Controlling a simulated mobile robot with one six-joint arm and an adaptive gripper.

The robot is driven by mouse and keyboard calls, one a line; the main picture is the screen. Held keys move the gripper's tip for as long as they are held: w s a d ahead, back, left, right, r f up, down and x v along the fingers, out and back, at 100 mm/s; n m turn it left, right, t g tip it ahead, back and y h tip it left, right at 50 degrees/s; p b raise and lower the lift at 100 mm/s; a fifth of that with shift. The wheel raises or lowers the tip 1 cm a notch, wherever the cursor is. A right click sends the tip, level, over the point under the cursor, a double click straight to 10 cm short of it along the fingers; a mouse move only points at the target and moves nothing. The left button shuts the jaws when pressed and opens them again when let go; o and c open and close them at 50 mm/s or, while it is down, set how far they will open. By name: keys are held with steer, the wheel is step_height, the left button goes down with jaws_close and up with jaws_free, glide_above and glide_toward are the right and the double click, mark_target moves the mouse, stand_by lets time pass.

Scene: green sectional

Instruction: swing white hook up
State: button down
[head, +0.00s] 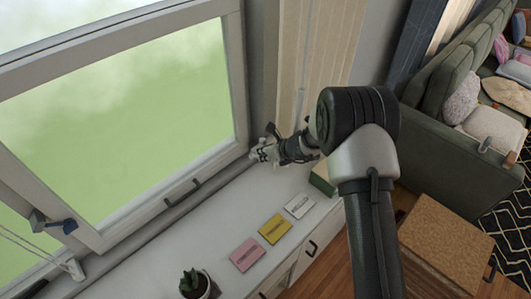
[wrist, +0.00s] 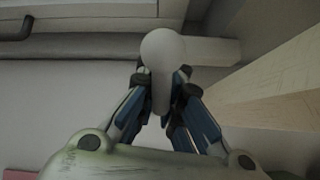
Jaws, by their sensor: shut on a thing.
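The white hook (wrist: 165,48) shows in the wrist view as a pale piece with a rounded end and a narrower stem, pointing down between my fingers. My gripper (wrist: 163,88) is shut on its stem, with a blue-and-black finger on each side. In the head view my gripper (head: 272,146) is at the window's lower right corner, just above the sill. There the hook (head: 256,153) is small and partly covered by the fingers. How its far end is fixed is hidden.
The window (head: 130,120) with its dark handle (head: 182,191) is left of my gripper. Pink (head: 247,254), yellow (head: 275,229) and white (head: 299,205) cards, a green box (head: 322,180) and a potted plant (head: 194,284) are on the white surface. A pale curtain (head: 318,55) hangs behind.

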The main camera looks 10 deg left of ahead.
steer(key=c, duration=1.9)
jaws_free()
steer(key=shift+c, duration=0.2)
steer(key=shift+o, duration=1.3)
steer(key=shift+d+r, duration=0.2)
steer(key=shift+r, duration=0.1)
steer(key=v, duration=1.1)
steer(key=shift+s+d+r, duration=0.1)
steer(key=shift+s, duration=0.1)
